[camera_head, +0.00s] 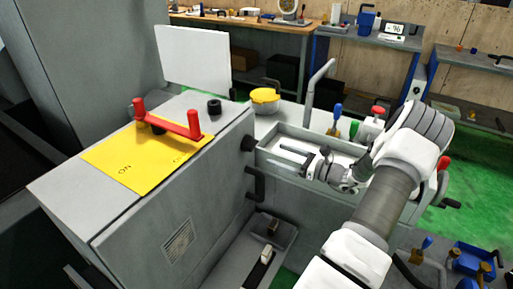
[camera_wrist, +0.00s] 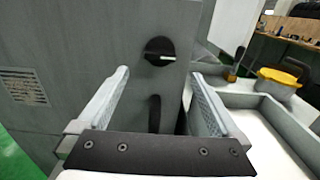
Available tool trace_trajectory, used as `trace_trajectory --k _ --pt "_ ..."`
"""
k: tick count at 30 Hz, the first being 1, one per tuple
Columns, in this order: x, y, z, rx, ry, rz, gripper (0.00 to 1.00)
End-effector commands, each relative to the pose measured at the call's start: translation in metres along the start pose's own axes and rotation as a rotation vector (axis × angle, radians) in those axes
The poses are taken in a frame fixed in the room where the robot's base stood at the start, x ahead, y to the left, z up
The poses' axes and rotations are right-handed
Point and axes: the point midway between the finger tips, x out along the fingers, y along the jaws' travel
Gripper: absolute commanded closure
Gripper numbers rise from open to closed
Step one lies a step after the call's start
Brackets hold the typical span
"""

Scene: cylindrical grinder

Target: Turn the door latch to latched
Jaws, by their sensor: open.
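The door latch (camera_head: 247,143) is a round black knob on the side face of the grey cabinet. In the wrist view the knob (camera_wrist: 158,47) carries a pale pointer mark that lies nearly level, towards the right. My gripper (camera_head: 296,161) is open and empty, to the right of the knob in the head view, with its fingers towards the cabinet. In the wrist view my gripper's fingertips (camera_wrist: 160,74) stand left and right of the knob's line, a little below it. The fingers look clear of the knob.
A black door handle (camera_head: 255,184) sits just below the knob. A red lever (camera_head: 168,121) stands on the yellow plate (camera_head: 120,160) on the cabinet top. The white-floored tray (camera_head: 290,142), yellow-lidded pot (camera_head: 265,96) and upright grey post (camera_head: 313,90) are close to my gripper.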

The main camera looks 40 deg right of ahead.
Motion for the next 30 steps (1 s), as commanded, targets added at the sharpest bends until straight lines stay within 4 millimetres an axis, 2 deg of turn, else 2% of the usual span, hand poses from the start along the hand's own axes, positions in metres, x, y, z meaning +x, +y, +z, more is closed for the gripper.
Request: trace_trajectory --k 1,6,12,18,26,30 --pt "0.012 0.001 0.000 0.001 -0.001 0.003 0.00" --pt "0.049 0.001 -0.001 0.000 0.000 0.004 0.00" --pt "0.079 0.000 -0.001 0.000 0.000 0.001 0.00" --pt "0.091 0.000 0.000 -0.001 0.001 0.000 0.00" --pt "0.092 0.000 0.000 -0.001 0.001 0.000 0.00" --pt "0.092 0.000 0.000 -0.001 0.001 0.000 0.23"
